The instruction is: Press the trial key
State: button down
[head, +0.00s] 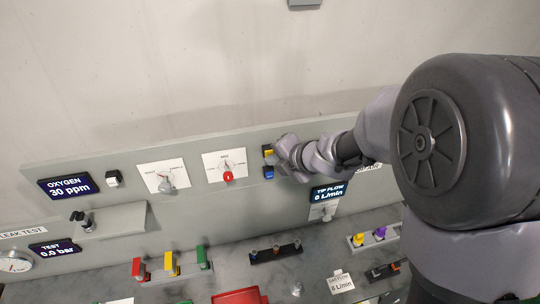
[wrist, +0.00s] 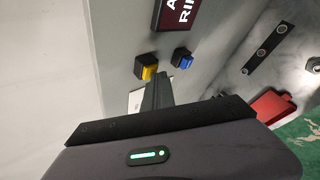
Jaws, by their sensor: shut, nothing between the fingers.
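A yellow key (head: 268,152) and a blue key (head: 268,172) sit one above the other on the grey upright panel. I cannot read a label saying which is the trial key. In the wrist view the yellow key (wrist: 147,67) is just ahead of and left of my fingertips, and the blue key (wrist: 182,58) is a little to the right. My gripper (wrist: 162,82) is shut and empty, pointing at the panel close to these keys. In the head view my gripper (head: 281,150) is just right of them; any contact cannot be told.
A red knob (head: 228,176) on a white plate is left of the keys, with another dial (head: 166,184) further left. A TIP FLOW display (head: 330,192) is below my arm. Red, yellow and green handles (head: 172,264), a dark rack (head: 276,253) and a red tray (head: 238,297) are lower down.

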jog(key=shift+s, duration=0.15)
jog(key=shift+s+d+b, duration=0.25)
jog(key=shift+s+b, duration=0.05)
jog(key=shift+s, duration=0.5)
jog(key=s, duration=0.2)
jog(key=s+d+b, duration=0.1)
jog(key=s, duration=0.1)
jog(key=shift+s+d, duration=0.2)
jog(key=shift+s, duration=0.15)
dwell(0.4)
